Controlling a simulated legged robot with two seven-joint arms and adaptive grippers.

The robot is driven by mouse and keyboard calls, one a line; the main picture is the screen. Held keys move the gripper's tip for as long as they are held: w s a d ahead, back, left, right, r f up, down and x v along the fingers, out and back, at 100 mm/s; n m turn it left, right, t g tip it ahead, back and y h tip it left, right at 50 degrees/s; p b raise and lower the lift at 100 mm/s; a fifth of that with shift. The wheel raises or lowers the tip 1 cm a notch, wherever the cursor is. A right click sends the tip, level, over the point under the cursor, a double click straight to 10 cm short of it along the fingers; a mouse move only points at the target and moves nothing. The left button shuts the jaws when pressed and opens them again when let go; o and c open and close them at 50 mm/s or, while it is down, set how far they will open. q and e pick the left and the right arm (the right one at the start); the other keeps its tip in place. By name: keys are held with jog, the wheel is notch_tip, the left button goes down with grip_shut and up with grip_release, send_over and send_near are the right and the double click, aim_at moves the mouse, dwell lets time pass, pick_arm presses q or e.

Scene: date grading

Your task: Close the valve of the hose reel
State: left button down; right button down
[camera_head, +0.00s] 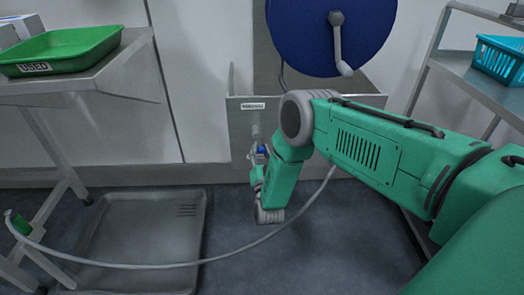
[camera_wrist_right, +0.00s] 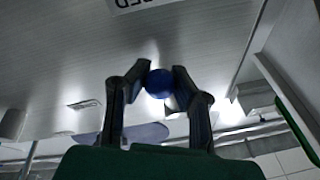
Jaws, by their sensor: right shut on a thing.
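The hose reel (camera_head: 302,40) is a large blue disc with a grey crank, on the wall at the top middle of the head view. Below it, a small blue valve handle (camera_head: 261,149) shows at the metal panel, partly hidden by my right gripper (camera_head: 258,157). In the right wrist view the blue handle (camera_wrist_right: 159,84) sits between the two fingertips of my right gripper (camera_wrist_right: 160,76), which is shut on it. The handle's exact turn angle cannot be told. My left gripper is not in view.
A grey hose (camera_head: 150,264) runs in a loop above the floor to a green nozzle (camera_head: 20,223) at left. A metal tray (camera_head: 140,235) lies on the floor. A green tray (camera_head: 75,45) stands on the left table, a blue basket (camera_head: 500,60) on the right shelf.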

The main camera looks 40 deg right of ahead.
jog(key=shift+a+f+m+g+h, duration=0.2)
jog(key=shift+m+h, duration=0.1)
jog(key=shift+m, duration=0.45)
jog(key=shift+a+f+m+g+h, duration=0.1)
jog(key=shift+m+g+h, duration=0.15)
jog(key=shift+m, duration=0.5)
jog(key=shift+a, duration=0.1)
jog(key=c, duration=1.3)
grip_release()
jog(key=shift+w+r, duration=0.1)
jog(key=shift+a, duration=0.1)
jog(key=v, duration=1.2)
